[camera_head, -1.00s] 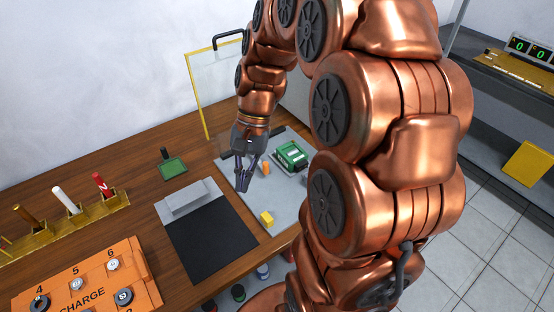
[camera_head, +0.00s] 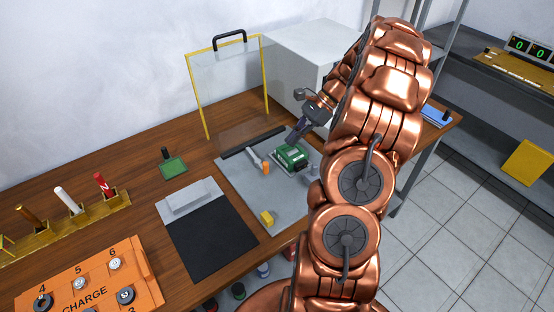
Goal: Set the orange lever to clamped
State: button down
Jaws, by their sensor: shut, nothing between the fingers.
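The orange lever (camera_head: 265,166) is small and sits on the grey plate (camera_head: 240,188), left of a green box-shaped part (camera_head: 291,158). A short pale bar runs from its orange end towards the back left. I cannot tell from this view which setting it is in. My gripper (camera_head: 291,140) is shut and empty. Its fingers point down and left, just above the back edge of the green part. It is apart from the lever, behind it and to its right.
A yellow block (camera_head: 267,217) lies on the plate's front part. A clear panel with a yellow frame (camera_head: 204,105) stands behind, beside a large grey box (camera_head: 300,60). A black mat (camera_head: 210,235), a green tray (camera_head: 173,168) and an orange charging box (camera_head: 85,280) are to the left.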

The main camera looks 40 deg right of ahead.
jog(key=shift+s+d+f+m, duration=0.1)
jog(key=shift+d+f+m, duration=0.1)
jog(key=shift+d, duration=0.4)
jog(key=shift+d+f+m, duration=0.2)
jog(key=shift+d, duration=0.35)
jog(key=p+x, duration=0.2)
jog(key=x, duration=0.6)
jog(key=shift+a, duration=0.2)
jog(key=shift+p+x, duration=0.4)
jog(key=shift+x, duration=0.5)
jog(key=shift+w, duration=0.2)
